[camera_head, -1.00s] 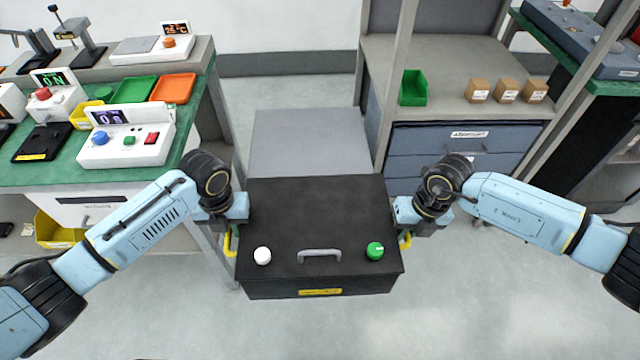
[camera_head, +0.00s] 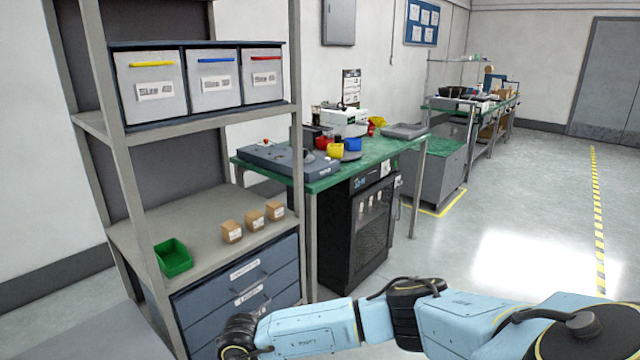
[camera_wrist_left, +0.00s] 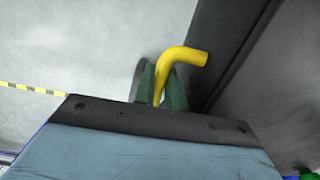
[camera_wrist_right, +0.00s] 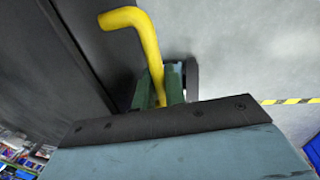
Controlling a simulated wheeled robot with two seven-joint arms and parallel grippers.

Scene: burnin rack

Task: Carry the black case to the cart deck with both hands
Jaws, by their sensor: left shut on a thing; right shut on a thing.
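The black case (camera_wrist_left: 225,50) shows in part in the left wrist view, as a dark wall right of the jaws. It also shows in the right wrist view (camera_wrist_right: 85,60), left of the jaws. My left gripper (camera_wrist_left: 160,85) is shut on a yellow handle (camera_wrist_left: 183,56) at the case's side. My right gripper (camera_wrist_right: 160,85) is shut on the other yellow handle (camera_wrist_right: 140,30). The head view shows my right arm at the bottom, but neither jaws nor case. A flat grey surface (camera_head: 100,335) at its lower left may be the cart deck.
A grey shelf rack (camera_head: 190,212) with labelled bins, a green bin (camera_head: 173,258) and small boxes stands at the left. A green-topped bench (camera_head: 400,145) with a black cabinet (camera_head: 365,225) is behind it. Open floor (camera_head: 530,240) lies to the right.

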